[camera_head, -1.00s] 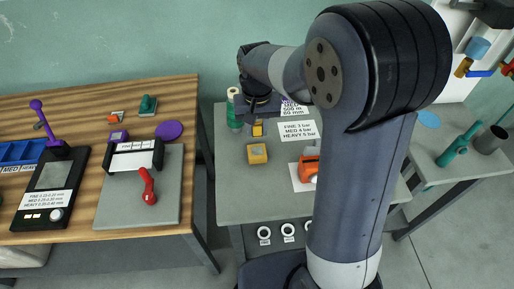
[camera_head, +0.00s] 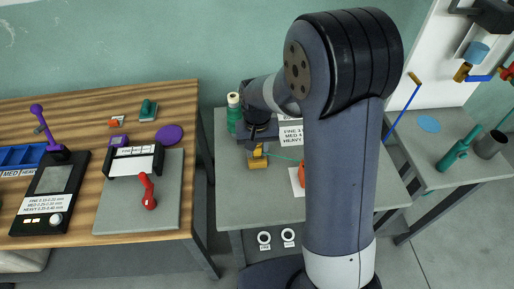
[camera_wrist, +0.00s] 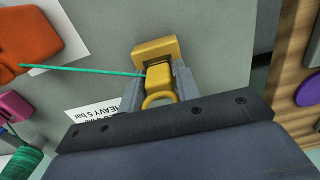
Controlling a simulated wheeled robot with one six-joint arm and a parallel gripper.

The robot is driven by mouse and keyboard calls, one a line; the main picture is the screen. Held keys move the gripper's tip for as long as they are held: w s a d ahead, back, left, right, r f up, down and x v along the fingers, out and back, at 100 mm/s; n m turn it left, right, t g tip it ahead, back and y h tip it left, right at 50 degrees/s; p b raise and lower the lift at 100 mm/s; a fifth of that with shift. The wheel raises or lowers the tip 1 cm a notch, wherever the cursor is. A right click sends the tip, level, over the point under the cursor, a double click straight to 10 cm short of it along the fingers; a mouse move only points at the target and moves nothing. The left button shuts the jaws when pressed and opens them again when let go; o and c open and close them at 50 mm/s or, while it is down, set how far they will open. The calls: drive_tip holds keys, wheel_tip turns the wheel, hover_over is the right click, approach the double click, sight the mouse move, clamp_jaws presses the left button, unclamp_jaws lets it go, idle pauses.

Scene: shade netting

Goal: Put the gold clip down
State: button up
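The gold clip (camera_wrist: 159,78), with a ring at its near end, sits between the two fingers of my gripper (camera_wrist: 159,86) in the wrist view. The fingers close on both its sides. Just beyond it is a yellow block (camera_wrist: 155,49), which stands on the grey table in the head view (camera_head: 258,163). The clip is right at this block; I cannot tell whether it touches it. A green line (camera_wrist: 85,70) runs from the clip to an orange device (camera_wrist: 28,42). In the head view my gripper (camera_head: 258,150) is low over the block.
A green spool (camera_head: 234,114) stands at the table's back left. Printed cards (camera_head: 291,134) lie beside my gripper. My arm hides much of the table's right side. A wooden bench (camera_head: 190,105) is on the left, across a gap. The table front left (camera_head: 245,205) is clear.

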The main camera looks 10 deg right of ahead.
drive_tip(key=o, duration=0.4)
drive_tip(key=shift+c, duration=0.2)
wheel_tip(320, 180, up, 12)
drive_tip(key=shift+r, duration=0.2)
